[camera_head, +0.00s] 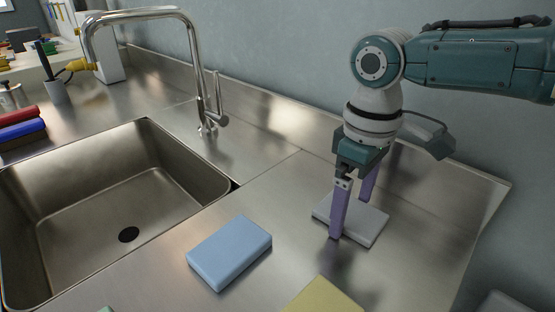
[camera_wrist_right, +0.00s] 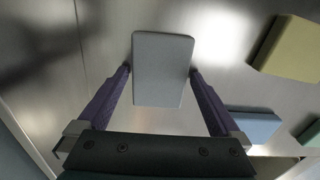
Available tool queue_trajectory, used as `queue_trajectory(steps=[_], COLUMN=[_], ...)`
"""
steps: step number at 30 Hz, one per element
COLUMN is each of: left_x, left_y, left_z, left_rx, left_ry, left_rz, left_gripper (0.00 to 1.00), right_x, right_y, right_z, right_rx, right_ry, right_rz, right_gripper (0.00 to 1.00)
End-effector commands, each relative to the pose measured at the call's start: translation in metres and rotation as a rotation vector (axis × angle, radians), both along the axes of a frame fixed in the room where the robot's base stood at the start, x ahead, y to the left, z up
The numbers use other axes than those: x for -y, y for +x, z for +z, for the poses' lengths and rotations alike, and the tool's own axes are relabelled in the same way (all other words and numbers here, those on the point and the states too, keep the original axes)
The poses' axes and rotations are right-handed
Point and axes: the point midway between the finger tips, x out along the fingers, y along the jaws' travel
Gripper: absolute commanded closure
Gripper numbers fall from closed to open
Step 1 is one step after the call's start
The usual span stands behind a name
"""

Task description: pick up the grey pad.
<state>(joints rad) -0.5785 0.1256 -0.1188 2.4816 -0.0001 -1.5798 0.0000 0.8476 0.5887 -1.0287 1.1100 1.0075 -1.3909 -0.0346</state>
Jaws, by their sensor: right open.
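The grey pad (camera_head: 366,222) lies flat on the steel counter, toward its right end. It also shows in the right wrist view (camera_wrist_right: 162,70), between the two purple fingers. My right gripper (camera_head: 352,218) points down at the pad, with its fingers apart on either side of it. In the right wrist view the fingertips (camera_wrist_right: 160,70) stand close to the pad's left and right edges, with nothing held. In the head view the near finger hides part of the pad. My left gripper is not in view.
A blue sponge (camera_head: 230,252) and a yellow pad (camera_head: 322,297) lie on the counter left of the grey pad. A steel sink (camera_head: 110,200) with a tall faucet (camera_head: 200,80) is further left. The wall (camera_head: 300,60) runs behind.

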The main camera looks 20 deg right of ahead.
Motion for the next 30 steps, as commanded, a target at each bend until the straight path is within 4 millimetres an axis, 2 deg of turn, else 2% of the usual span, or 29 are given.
queue_trajectory(steps=[5,22,30], left_x=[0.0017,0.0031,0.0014], left_y=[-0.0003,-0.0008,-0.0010], left_z=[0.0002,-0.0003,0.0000], left_rx=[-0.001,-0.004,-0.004], left_ry=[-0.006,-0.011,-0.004], left_rz=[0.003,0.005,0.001], left_gripper=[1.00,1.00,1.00], right_x=[-0.0002,-0.0002,-0.0001], right_y=[0.0000,0.0001,0.0003], right_z=[0.0004,0.0007,0.0023], right_rx=[0.000,0.001,0.001], right_ry=[0.000,0.000,0.000], right_rz=[0.000,0.000,0.000], right_gripper=[0.01,0.65,0.66])
